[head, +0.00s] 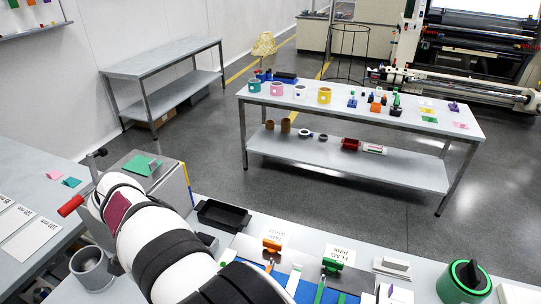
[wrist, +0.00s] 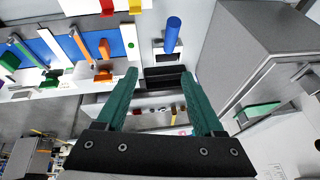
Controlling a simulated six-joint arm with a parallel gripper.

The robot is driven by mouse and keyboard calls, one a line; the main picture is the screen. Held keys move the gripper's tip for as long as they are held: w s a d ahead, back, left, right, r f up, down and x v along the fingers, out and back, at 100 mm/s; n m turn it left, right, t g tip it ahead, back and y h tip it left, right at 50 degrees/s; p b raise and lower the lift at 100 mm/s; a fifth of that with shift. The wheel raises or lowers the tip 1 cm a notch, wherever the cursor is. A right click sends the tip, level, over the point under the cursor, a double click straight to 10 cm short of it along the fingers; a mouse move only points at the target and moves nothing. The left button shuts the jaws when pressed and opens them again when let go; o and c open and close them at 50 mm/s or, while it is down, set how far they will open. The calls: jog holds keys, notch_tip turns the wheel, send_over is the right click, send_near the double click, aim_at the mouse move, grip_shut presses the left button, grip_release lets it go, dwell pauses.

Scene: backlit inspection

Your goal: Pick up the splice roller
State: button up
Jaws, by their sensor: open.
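My gripper (wrist: 159,78) is open, with two green fingers apart and nothing held between them. No splice roller can be named with certainty. A blue cylinder (wrist: 173,34) shows beyond the fingertips in the wrist view, beside a black tray (wrist: 163,77). The tray (head: 222,215) also shows right of my arm in the head view. My arm hides part of the bench there, and my gripper is not distinct in the head view.
A grey cup (head: 90,268) stands left of my arm. A grey cabinet (wrist: 275,55) fills the wrist view's right side. A table of rolls (head: 384,119) stands farther back.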

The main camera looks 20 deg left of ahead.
jog(key=x, duration=0.5)
jog(key=a+x, duration=0.1)
jog(key=x, duration=0.4)
jog(key=s+a+x, duration=0.1)
jog(key=x, duration=0.5)
jog(key=shift+a+f, duration=0.2)
jog(key=shift+r, duration=0.1)
grip_shut()
